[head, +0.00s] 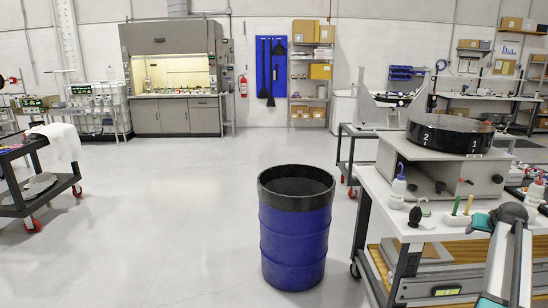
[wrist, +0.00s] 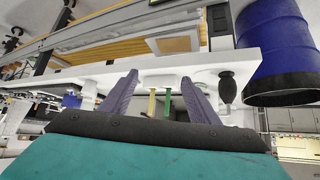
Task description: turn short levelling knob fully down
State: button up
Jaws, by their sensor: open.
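The mirror fixture is a pale grey box (head: 442,172) on the white table, with a thick black disc (head: 450,134) marked 1 and 2 on top. A dark knob (head: 440,187) and a small red-ended part (head: 465,181) show on its front. I cannot tell which one is the short levelling knob. My gripper (wrist: 160,76) is open and empty in the wrist view, its two purple fingers spread. A yellow handle (wrist: 152,101) and a green handle (wrist: 167,103) show between the fingers, apparently beyond them. No levelling knob can be made out there.
The white table (head: 384,200) holds a wash bottle (head: 398,190) and a black bulb (head: 415,216) near its left edge. A blue drum (head: 295,240) with a black rim stands on the floor left of it. Open floor (head: 170,220) lies further left.

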jog(key=w+a+f+n+y, duration=0.1)
jog(key=w+a+f, duration=0.2)
jog(key=a+f, duration=0.35)
jog(key=w+a+f+n+g+y, duration=0.1)
jog(key=w+a+f, duration=0.2)
jog(key=a+f, duration=0.4)
jog(key=w+a+f+n+y, duration=0.1)
jog(key=w+a+f, duration=0.2)
jog(key=a+f, duration=0.35)
jog(key=s+a+f+n+g+y, duration=0.15)
jog(key=s+a+f, duration=0.25)
jog(key=a+f, duration=0.6)
jog(key=s+a+f+g+y, duration=0.1)
jog(key=s+a+f+g, duration=0.15)
jog(key=a+f, duration=0.75)
jog(key=s+a+f+n+g, duration=0.1)
jog(key=s+a+f, duration=0.3)
jog(key=s+a, duration=0.25)
jog(key=s+a+f+n+g, duration=0.1)
jog(key=s+a+f+g, duration=0.1)
jog(key=s+a+f, duration=0.35)
jog(key=s+a+f+g, duration=0.1)
jog(key=s+a+f, duration=0.2)
jog(key=s+a, duration=0.55)
jog(key=s+a+g, duration=0.1)
jog(key=s+g, duration=0.3)
jog(key=s, duration=2)
jog(key=shift+s+g+h, duration=0.25)
jog(key=shift+g+h, duration=0.05)
jog(key=shift+h, duration=0.15)
